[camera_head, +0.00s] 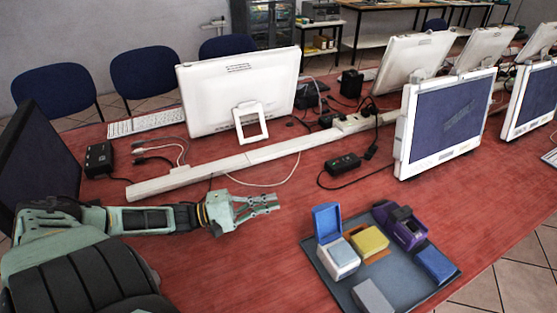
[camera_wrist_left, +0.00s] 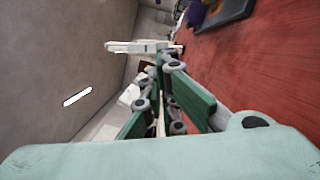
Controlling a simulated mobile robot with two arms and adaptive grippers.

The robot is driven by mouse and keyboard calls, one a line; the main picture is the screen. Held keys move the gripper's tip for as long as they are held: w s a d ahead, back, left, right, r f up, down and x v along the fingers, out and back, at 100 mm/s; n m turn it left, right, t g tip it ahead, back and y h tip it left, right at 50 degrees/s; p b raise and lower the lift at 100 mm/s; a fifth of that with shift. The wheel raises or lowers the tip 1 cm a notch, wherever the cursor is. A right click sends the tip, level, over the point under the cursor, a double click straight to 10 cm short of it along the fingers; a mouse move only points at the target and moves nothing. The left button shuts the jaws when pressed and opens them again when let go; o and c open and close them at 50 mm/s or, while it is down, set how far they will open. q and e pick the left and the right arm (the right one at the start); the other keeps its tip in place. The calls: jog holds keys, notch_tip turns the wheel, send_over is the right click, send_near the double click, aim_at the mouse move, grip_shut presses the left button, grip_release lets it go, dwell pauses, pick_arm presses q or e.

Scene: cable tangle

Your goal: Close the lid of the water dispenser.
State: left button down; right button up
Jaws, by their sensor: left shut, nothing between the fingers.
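A small white box with a raised blue lid (camera_head: 327,222), which looks like the water dispenser (camera_head: 340,262), stands on the left part of a dark tray (camera_head: 407,285). Its lid is open and stands upright at the back. My left gripper (camera_head: 272,203) is shut and empty above the red table, to the left of and behind the dispenser, clearly apart from it. It also shows in the left wrist view (camera_wrist_left: 160,52). My right gripper is in neither view.
On the tray, a yellow box (camera_head: 369,241), a purple device (camera_head: 404,226), a blue box (camera_head: 435,263) and a grey box (camera_head: 373,297) stand close to the dispenser. A white cable channel (camera_head: 225,165), monitors and cables lie behind. The table between gripper and tray is clear.

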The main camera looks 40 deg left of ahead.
aim_at(325, 221)
pick_arm(q)
jog(key=x, duration=0.8)
jog(key=shift+w+r, duration=0.1)
jog(key=shift+w, duration=0.1)
jog(key=d, duration=0.1)
jog(key=s+d+p, duration=0.1)
jog(key=d+r+p, duration=0.1)
jog(key=shift+s+d+r, duration=0.15)
jog(key=shift+s+d, duration=0.1)
jog(key=shift+s, duration=0.05)
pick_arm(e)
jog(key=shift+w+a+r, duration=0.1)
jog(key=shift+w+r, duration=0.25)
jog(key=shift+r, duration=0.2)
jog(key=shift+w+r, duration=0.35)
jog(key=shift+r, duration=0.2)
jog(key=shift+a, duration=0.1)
pick_arm(q)
jog(key=shift+r, duration=0.1)
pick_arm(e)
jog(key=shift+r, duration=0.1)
pick_arm(q)
jog(key=shift+s+d+r+m+p, duration=0.1)
jog(key=shift+r+m+p, duration=0.3)
jog(key=shift+p, duration=0.3)
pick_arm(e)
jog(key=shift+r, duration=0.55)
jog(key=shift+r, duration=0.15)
